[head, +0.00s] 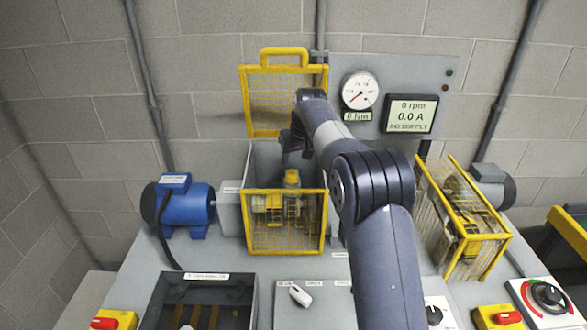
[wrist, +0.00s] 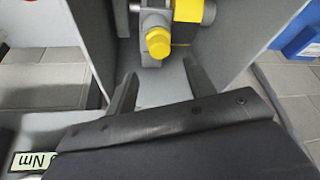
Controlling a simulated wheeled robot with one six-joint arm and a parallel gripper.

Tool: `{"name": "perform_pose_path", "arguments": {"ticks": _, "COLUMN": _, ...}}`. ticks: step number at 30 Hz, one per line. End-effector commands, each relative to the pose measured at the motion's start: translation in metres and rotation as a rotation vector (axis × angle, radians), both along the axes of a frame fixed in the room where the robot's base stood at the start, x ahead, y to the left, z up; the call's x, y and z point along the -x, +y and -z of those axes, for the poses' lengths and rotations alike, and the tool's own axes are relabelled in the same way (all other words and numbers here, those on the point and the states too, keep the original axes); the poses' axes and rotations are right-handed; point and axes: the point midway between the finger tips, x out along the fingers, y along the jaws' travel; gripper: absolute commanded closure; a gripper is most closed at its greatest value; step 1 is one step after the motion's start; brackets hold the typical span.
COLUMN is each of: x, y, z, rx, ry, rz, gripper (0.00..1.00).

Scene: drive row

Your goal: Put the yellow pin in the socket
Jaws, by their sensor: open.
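The yellow pin (head: 291,177) stands up from the machinery inside an open-topped guard box (head: 268,160) with a yellow mesh front (head: 285,240). In the wrist view the yellow pin (wrist: 158,44) shows its rounded end, just beyond and between my fingertips. My gripper (wrist: 161,84) is open and empty, its two dark fingers apart and not touching the pin. In the head view my gripper (head: 297,142) is partly hidden by my arm, above the back of the box. I cannot make out the socket for certain.
The yellow mesh lid (head: 275,112) stands raised behind the box. A blue motor (head: 184,206) sits at left, and a second caged guard (head: 465,225) at right. A dark slotted tray (head: 195,295) lies in front.

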Motion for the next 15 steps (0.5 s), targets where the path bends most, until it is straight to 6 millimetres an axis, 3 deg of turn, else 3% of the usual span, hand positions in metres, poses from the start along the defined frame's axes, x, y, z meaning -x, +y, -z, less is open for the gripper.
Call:
{"name": "perform_pose_path", "arguments": {"ticks": 6, "x": 0.013, "y": -0.006, "z": -0.034, "rx": 0.0, "ry": -0.002, "rz": 0.0, "gripper": 0.49}}
{"name": "perform_pose_path", "arguments": {"ticks": 15, "x": 0.017, "y": -0.007, "z": -0.046, "rx": 0.0, "ry": 0.0, "rz": 0.0, "gripper": 0.49}}
